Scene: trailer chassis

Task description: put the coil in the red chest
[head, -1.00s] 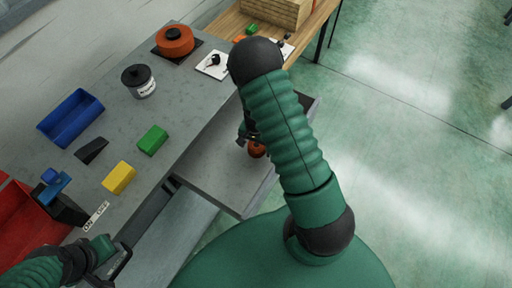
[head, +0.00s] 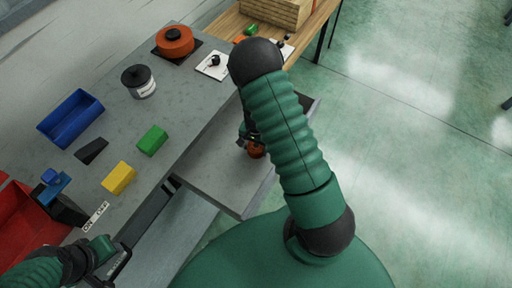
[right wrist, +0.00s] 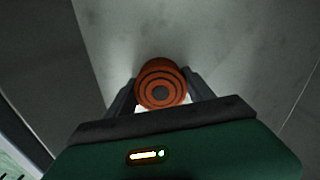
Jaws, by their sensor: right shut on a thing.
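The coil (head: 257,152) is a small orange-brown roll in the open grey drawer (head: 208,174). In the right wrist view the coil (right wrist: 160,84) shows its ringed end, with a dark centre, between the two fingers. My right gripper (head: 247,140) is shut on it; my arm partly covers it in the head view. Whether the coil touches the drawer floor I cannot tell. The red chest (head: 20,226) stands at the left edge, partly cut off by the frame. My left gripper (head: 116,264) is low at the left, near the bench edge; its jaw opening is unclear.
On the bench are a blue bin (head: 71,118), a black wedge (head: 91,151), a yellow block (head: 119,178), a green block (head: 152,140), a dark-lidded jar (head: 139,82) and an orange round object (head: 174,41). A blue-and-black object (head: 60,195) stands beside the chest. Open floor lies right.

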